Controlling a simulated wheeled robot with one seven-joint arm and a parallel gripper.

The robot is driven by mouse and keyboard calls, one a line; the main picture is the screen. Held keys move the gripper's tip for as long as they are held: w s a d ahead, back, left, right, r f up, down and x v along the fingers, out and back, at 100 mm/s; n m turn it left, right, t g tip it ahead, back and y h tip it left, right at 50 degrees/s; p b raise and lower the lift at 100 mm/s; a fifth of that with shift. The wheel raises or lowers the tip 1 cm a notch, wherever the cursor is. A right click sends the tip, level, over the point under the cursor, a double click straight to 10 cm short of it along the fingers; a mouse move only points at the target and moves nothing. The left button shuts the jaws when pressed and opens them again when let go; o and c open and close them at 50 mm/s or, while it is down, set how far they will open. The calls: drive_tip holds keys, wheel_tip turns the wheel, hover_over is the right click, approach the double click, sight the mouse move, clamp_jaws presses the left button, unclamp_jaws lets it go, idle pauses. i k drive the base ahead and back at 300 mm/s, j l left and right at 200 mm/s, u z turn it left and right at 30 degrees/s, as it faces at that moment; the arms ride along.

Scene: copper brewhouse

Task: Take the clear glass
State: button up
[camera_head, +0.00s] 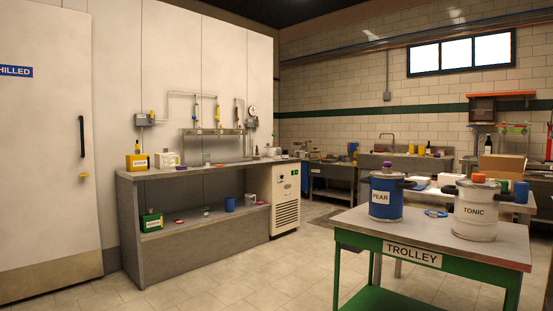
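I cannot make out a clear glass for certain in the head view. A small pale item (206,158) on top of the grey counter on the left is too small to identify. On the counter's lower shelf, a blue mug (230,204) stands beside a pale grey mug-like vessel (250,199). My gripper is not in view.
A green trolley (412,257) at the front right bears a blue PEAR pot (386,196) and a white TONIC pot (474,210). The grey counter (139,226) stands along the left wall, beside a CHILLED door (45,150). The tiled floor (250,280) between counter and trolley is clear.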

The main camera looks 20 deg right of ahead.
sight(276, 157)
drive_tip(key=z, duration=0.15)
drive_tip(key=i+l+z, duration=0.1)
drive_tip(key=i+z, duration=0.15)
drive_tip(key=i, duration=1.05)
drive_tip(key=i+j+u, duration=0.1)
drive_tip(key=i+u, duration=0.2)
drive_tip(key=i, duration=0.35)
drive_tip(key=i+l+u, duration=0.1)
drive_tip(key=i+u, duration=0.2)
drive_tip(key=i, duration=0.3)
drive_tip(key=i+l+u, duration=0.2)
drive_tip(key=i+u, duration=0.15)
drive_tip(key=i, duration=0.25)
drive_tip(key=i+z, duration=0.3)
drive_tip(key=i, duration=0.2)
drive_tip(key=i+j+z, duration=0.25)
drive_tip(key=i, duration=0.2)
drive_tip(key=i+l+z, duration=0.15)
drive_tip(key=i+z, duration=0.25)
drive_tip(key=i+l+z, duration=0.1)
drive_tip(key=i+z, duration=0.55)
drive_tip(key=z, duration=0.15)
drive_tip(key=i, duration=0.85)
drive_tip(key=i+l, duration=0.15)
drive_tip(key=i, duration=0.7)
drive_tip(key=j+u, duration=0.05)
